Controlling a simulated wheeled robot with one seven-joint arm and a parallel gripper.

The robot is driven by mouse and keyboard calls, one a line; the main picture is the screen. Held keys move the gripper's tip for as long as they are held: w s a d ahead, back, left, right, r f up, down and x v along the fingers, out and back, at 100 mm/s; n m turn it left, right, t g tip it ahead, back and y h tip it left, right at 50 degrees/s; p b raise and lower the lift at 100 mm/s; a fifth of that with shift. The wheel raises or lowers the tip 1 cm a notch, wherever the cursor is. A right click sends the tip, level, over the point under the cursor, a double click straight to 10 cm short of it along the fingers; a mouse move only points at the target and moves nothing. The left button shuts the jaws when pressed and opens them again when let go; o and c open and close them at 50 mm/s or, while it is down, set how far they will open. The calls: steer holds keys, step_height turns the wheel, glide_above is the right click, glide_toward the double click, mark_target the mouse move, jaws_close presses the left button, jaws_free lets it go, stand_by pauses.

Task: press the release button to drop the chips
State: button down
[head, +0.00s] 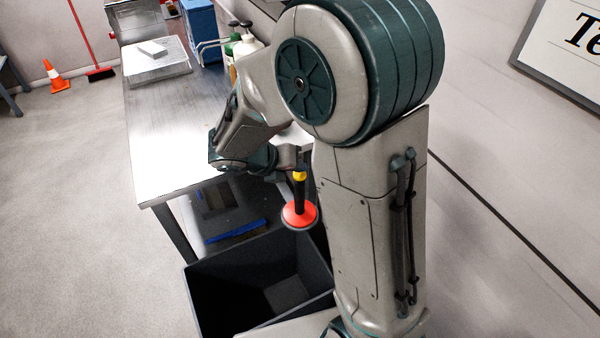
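A tool with a red disc (299,214), an upright black stem (299,192) and a yellow button-like top (299,176) shows above a dark grey bin (205,292), near its back edge in the picture. My gripper (288,160) is at the end of my bent arm, beside and just above the yellow top. Its fingers are small and partly hidden by my arm, so I cannot tell whether they are open or shut, or whether they touch the tool. No chips can be made out; part of the bin's inside is dark.
A steel table (160,140) runs behind the bin, with a wire rack (155,65), a blue box (200,25) and pump bottles (243,48) on it. A blue strip (235,230) lies below the table. A traffic cone (55,77) stands on open floor at left.

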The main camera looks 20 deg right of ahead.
mark_target(296, 176)
steer(key=shift+f+b, duration=0.35)
steer(key=shift+f, duration=0.3)
stand_by(0.7)
steer(key=shift+r, duration=0.1)
steer(key=shift+r+p, duration=1)
steer(key=shift+p, duration=0.2)
step_height(296, 176, up, 5)
steer(key=p, duration=0.5)
stand_by(0.4)
